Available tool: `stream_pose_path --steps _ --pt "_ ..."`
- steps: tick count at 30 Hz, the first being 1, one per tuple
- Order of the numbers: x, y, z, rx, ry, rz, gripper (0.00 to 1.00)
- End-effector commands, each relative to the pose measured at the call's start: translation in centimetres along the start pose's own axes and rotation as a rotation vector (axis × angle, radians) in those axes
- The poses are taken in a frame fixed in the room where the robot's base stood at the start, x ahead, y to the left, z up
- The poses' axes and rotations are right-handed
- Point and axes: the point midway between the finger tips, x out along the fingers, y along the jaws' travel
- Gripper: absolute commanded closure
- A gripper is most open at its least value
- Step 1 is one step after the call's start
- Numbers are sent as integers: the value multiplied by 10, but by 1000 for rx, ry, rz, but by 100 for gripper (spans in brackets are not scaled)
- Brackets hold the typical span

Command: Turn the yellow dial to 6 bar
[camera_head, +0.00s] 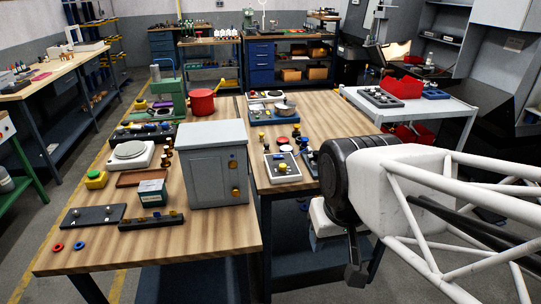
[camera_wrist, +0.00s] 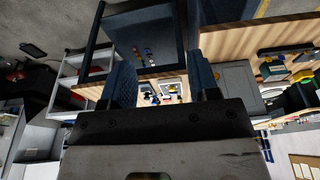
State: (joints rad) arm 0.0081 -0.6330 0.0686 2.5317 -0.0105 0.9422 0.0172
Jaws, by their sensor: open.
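A yellow dial (camera_head: 235,192) sits low on the front of the grey cabinet (camera_head: 213,150) on the left wooden table. Another yellow knob (camera_head: 283,168) is on a small panel on the right wooden table. I cannot read any scale or bar mark on either. My gripper (camera_head: 338,258) hangs in front of the right table, to the right of the cabinet and apart from it. In the wrist view, my gripper (camera_wrist: 163,82) is open with nothing held between its dark blue fingers. The cabinet also shows in the wrist view (camera_wrist: 238,78), right of the fingers.
A red pot (camera_head: 201,102), a white scale (camera_head: 130,155) and a yellow button box (camera_head: 96,179) stand on the left table. A white cart (camera_head: 440,108) with red bins is behind my arm. The left table's front edge has bare wood.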

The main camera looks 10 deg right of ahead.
Motion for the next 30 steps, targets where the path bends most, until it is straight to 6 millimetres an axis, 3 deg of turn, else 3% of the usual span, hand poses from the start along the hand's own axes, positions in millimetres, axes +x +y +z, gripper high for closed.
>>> stream_pose_path --steps 5,11,30 --pt "-1 0 -8 0 -3 0 45" --pt "-2 0 -34 -1 -16 0 45" --pt "14 4 -172 -7 -77 0 45"
